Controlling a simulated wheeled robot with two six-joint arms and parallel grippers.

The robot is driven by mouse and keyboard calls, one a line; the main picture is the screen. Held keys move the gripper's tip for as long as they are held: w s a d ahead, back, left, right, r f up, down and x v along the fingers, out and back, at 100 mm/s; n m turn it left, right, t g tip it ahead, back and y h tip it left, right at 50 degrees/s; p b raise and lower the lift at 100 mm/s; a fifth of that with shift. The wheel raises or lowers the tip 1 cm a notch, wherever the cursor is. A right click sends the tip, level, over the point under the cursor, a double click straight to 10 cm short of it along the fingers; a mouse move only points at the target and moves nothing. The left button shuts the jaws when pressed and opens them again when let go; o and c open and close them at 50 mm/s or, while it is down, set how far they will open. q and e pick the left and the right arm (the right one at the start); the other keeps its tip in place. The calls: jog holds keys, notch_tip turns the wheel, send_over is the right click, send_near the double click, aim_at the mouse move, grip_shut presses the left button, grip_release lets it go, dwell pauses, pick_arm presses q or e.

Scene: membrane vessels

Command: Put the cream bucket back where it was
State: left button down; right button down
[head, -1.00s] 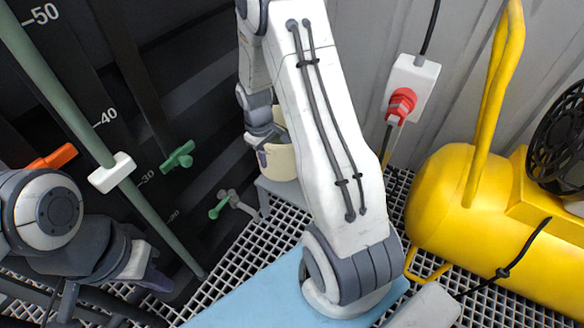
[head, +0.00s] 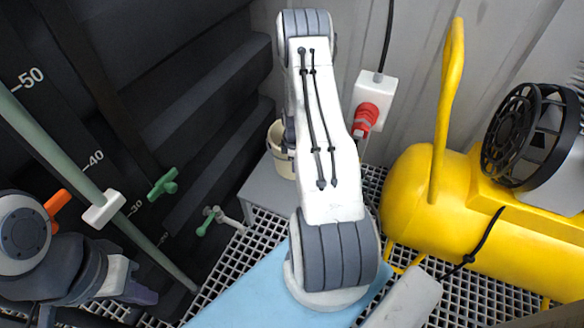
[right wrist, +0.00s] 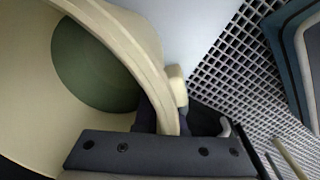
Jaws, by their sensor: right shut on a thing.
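The cream bucket (head: 280,155) is at the back of the grey bench, partly hidden behind my right arm in the head view. Whether its base touches the bench cannot be told. In the right wrist view the bucket's rim (right wrist: 135,45) passes between my right gripper's fingers (right wrist: 160,118), which are shut on it. A dark green round area shows inside the bucket. In the head view my right gripper is mostly hidden by its own arm. My left gripper (head: 138,292) is at the lower left, away from the bucket; its finger opening is not clear.
The grey bench (head: 262,187) has bare top in front of the bucket. A yellow compressor (head: 410,195) stands to the right. A white socket box with a red plug (head: 365,118) is on the wall. Green-handled valves (head: 163,185) are at left, above the grating floor (head: 232,245).

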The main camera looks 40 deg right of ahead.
jog(key=shift+w+a+f+b, duration=0.65)
jog(key=shift+w+a+f, duration=0.25)
jog(key=shift+a+f, duration=0.45)
jog(key=shift+w+a+f+b, duration=0.65)
jog(key=shift+w+a+f, duration=0.3)
jog(key=shift+f, duration=0.75)
jog(key=shift+w+a+f+b, duration=0.65)
jog(key=shift+w+a+f, duration=0.15)
jog(key=shift+a+f, duration=0.6)
jog(key=shift+d+f, duration=0.15)
jog(key=shift+f, duration=0.1)
jog(key=c, duration=1)
grip_release()
jog(key=shift+s+f, duration=0.1)
jog(key=shift+s, duration=0.05)
